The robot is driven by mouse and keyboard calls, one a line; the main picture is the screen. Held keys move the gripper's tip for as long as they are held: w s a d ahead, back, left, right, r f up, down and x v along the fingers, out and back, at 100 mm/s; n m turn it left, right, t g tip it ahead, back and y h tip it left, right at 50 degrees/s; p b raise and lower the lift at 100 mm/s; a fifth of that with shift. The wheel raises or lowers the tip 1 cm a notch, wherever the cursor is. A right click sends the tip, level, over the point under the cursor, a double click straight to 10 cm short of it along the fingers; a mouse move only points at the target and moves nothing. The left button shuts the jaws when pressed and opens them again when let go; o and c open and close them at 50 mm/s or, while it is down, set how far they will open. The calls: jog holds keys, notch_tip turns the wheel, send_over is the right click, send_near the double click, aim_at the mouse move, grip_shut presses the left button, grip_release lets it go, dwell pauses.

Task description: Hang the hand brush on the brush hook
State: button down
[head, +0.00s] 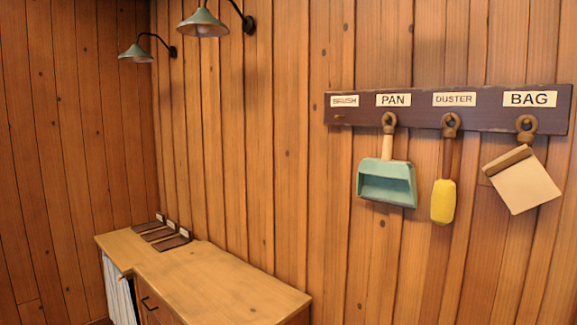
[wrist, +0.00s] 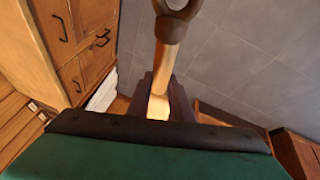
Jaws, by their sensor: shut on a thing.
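The hand brush's light wooden handle (wrist: 159,68) shows in the wrist view, with a dark ring end at the top of the picture. My gripper (wrist: 162,93) is shut on this handle, a dark finger on each side. The brush's bristles cannot be made out. In the head view the brush hook (head: 338,118) is a small peg at the left end of the dark wall board, under a worn label that seems to read BRUSH. Nothing hangs on it. My gripper and the brush are not in the head view.
On the board (head: 468,119), a dustpan (head: 388,183), a yellow duster (head: 443,201) and a bag (head: 523,182) hang to the right of the brush hook. A wooden cabinet (head: 215,283) stands below left. Green lamps (head: 203,24) are at upper left.

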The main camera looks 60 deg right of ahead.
jog(key=s+d+r+n+g+h+p, duration=0.1)
jog(key=d+r+n+g+p, duration=0.15)
jog(key=d+r, duration=0.85)
jog(key=s+d+r+n+g+p, duration=0.1)
jog(key=d+r+n+g+p, duration=0.25)
jog(key=d, duration=1.35)
jog(key=s+d+r+n+g+h+p, duration=0.1)
jog(key=d+r+n+p, duration=0.15)
jog(key=d+r, duration=0.95)
jog(key=s+d+r+n+h+p, duration=0.3)
jog(key=s+d+r+h, duration=0.1)
jog(key=s+d+r, duration=0.8)
jog(key=s+d+r+n+g+h+p, duration=0.1)
jog(key=s+d+r+n+h+p, duration=0.1)
jog(key=s+d+r, duration=1)
jog(key=s+d+n+h, duration=0.1)
jog(key=s+d+h, duration=0.1)
jog(key=s+d, duration=0.3)
jog(key=shift+s+d+r+g+p, duration=0.2)
jog(key=shift+s+d+g+p, duration=0.15)
jog(key=shift+d, duration=1.2)
jog(key=shift+d, duration=0.2)
jog(key=s+d+f, duration=0.1)
jog(key=s+d, duration=0.1)
jog(key=d, duration=0.7)
jog(key=shift+s+f, duration=0.25)
jog(key=shift+f, duration=0.1)
